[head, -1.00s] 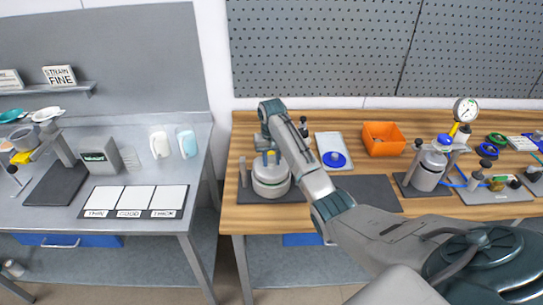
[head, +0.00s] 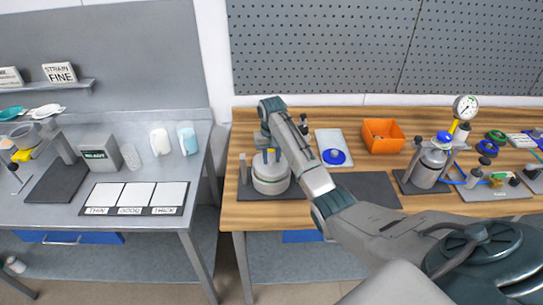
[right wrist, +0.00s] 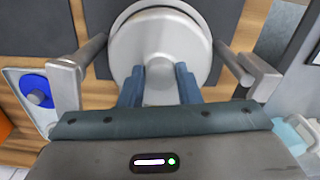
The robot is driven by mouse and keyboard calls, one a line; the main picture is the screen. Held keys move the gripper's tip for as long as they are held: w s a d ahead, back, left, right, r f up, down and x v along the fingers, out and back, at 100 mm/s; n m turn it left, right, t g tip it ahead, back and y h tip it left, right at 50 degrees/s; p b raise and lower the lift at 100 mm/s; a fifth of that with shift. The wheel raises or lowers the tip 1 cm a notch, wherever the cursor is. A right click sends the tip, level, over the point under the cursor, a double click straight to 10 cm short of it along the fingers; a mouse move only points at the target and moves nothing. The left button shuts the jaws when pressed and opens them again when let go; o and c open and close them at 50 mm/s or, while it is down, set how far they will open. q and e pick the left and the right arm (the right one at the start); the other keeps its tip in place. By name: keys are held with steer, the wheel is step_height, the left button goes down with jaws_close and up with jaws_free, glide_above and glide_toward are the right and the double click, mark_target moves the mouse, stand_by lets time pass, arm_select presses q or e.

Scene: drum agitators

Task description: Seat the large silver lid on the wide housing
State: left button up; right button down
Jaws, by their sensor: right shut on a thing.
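The wide housing (head: 271,187) is a pale round vessel on a dark plate at the left of the wooden bench. The large silver lid (right wrist: 160,42) fills the upper middle of the right wrist view as a broad round disc. My right gripper (right wrist: 160,75) is shut on the lid, its two blue fingers pointing at its middle. In the head view, my right gripper (head: 268,155) is right above the housing, and the lid looks level on its top. I cannot tell whether it is fully down. My arm hides part of this. My left gripper is not in view.
Clamp posts (right wrist: 88,70) flank the housing. To its right are a white tray with a blue round part (head: 334,157), an orange bin (head: 383,137), a dark mat (head: 368,192) and a gauge-topped vessel (head: 430,165). A metal table with cards (head: 135,197) stands left.

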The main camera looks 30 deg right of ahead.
steer(key=shift+f, duration=0.15)
stand_by(0.5)
steer(key=shift+f, duration=0.3)
steer(key=shift+f, duration=0.2)
stand_by(0.7)
steer(key=c, duration=1.2)
jaws_free()
steer(key=shift+o, duration=1.2)
steer(key=shift+s, duration=0.1)
